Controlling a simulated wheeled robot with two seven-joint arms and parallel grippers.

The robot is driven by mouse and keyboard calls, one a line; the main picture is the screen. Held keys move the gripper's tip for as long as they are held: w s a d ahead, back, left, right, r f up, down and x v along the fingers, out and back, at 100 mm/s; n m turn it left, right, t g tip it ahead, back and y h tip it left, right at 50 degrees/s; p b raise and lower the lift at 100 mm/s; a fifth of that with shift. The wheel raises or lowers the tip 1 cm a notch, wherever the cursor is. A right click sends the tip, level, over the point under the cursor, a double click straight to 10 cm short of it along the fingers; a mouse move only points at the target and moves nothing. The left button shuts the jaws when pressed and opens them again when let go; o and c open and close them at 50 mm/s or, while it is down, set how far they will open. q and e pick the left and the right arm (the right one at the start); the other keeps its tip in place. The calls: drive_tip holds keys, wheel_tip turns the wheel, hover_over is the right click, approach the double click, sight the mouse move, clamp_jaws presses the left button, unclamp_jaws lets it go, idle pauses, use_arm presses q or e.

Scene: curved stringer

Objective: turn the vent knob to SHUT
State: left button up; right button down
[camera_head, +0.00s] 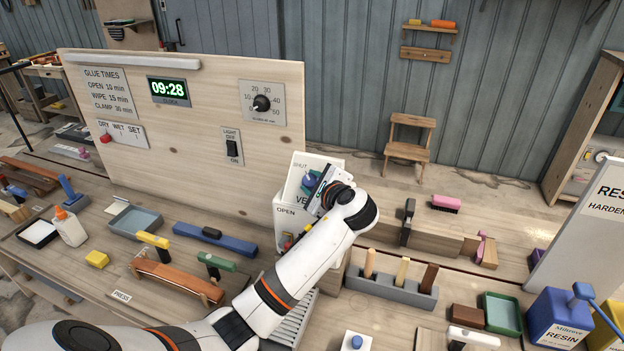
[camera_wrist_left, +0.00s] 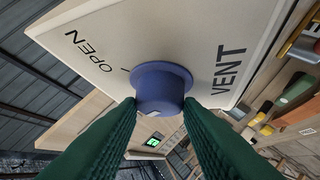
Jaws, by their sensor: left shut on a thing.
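The blue vent knob (camera_head: 310,180) sits on the sloped white face of the vent box (camera_head: 284,226). The face carries the words SHUT, OPEN and part of VENT in the head view. My left gripper (camera_head: 318,188) is at the knob, its wrist hiding the right part of the face. In the left wrist view the knob (camera_wrist_left: 162,84) stands between my two green fingertips (camera_wrist_left: 160,112), which are shut on its sides. OPEN and VENT show behind it there. A pale mark shows on the knob's near end; I cannot tell which label it points at. My right gripper is not in view.
A wooden panel (camera_head: 190,160) with a clock, dial and light switch stands behind the box on the left. Tool blocks (camera_head: 388,284) stand in front of it to the right. A resin can (camera_head: 560,312) and a resin sign (camera_head: 590,215) are at far right.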

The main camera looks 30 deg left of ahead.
use_arm(q)
drive_tip(key=shift+w+r+n+g, duration=0.1)
drive_tip(key=shift+n+g, duration=0.4)
drive_tip(key=shift+n, duration=0.2)
drive_tip(key=o, duration=1)
drive_tip(key=shift+c, duration=0.2)
drive_tip(key=shift+d, duration=0.35)
drive_tip(key=b+v, duration=0.3)
drive_tip(key=v, duration=0.8)
drive_tip(key=shift+s+r, duration=0.25)
drive_tip(key=shift+s, duration=0.05)
drive_tip(key=shift+a, duration=0.1)
